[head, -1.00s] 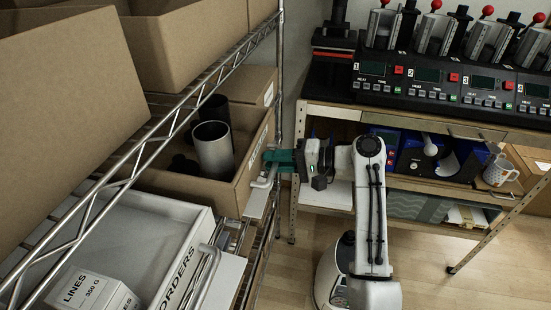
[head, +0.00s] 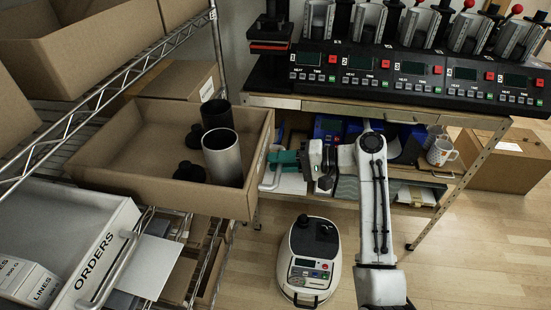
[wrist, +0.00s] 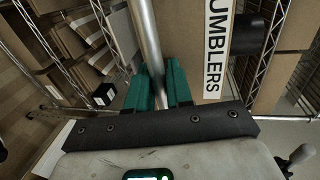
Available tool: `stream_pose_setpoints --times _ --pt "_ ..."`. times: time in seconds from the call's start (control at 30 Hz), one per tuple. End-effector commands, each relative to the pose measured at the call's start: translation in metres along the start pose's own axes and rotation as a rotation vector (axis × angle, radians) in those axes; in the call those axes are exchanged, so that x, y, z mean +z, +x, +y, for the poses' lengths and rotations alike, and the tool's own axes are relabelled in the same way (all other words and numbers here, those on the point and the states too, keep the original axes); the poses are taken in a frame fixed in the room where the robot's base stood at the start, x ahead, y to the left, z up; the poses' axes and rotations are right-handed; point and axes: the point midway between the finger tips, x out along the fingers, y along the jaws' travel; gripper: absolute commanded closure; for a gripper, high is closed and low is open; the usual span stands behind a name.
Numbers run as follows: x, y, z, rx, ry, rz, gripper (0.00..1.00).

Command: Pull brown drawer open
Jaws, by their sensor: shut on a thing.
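The brown drawer (head: 165,190) juts out of the wire shelf rack at left in the head view, with much of its inside showing. It holds a silver tumbler (head: 222,158), a dark tumbler (head: 216,114) and black pieces (head: 189,170). My gripper (head: 276,158) is at the drawer's front. In the wrist view the teal fingers of my gripper (wrist: 158,84) are shut on the drawer's metal bar handle (wrist: 145,35), one on each side. The drawer front (wrist: 184,40) carries a label ending in "UMBLERS" (wrist: 218,45).
A white "ORDERS" drawer (head: 100,250) with its own handle juts out lower left. A bench (head: 370,107) with mug presses stands behind my arm. A white and black machine (head: 312,255) stands on the floor, with open wooden floor at right.

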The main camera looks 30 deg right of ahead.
Motion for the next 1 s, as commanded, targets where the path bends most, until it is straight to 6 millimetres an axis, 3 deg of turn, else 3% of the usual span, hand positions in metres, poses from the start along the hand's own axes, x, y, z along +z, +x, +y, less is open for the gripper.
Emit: stream_pose_setpoints --times 0.43,0.47,0.6,0.87,1.0 --pt "0.000 -0.002 0.002 0.002 0.002 -0.001 1.00" --pt "0.000 -0.002 0.002 0.002 0.002 -0.001 0.79" --pt "0.000 -0.002 0.002 0.002 0.001 0.000 0.65" --pt "0.000 -0.003 0.001 0.000 0.000 0.000 0.64" --pt "-0.001 -0.014 0.002 0.000 0.000 0.003 0.64"
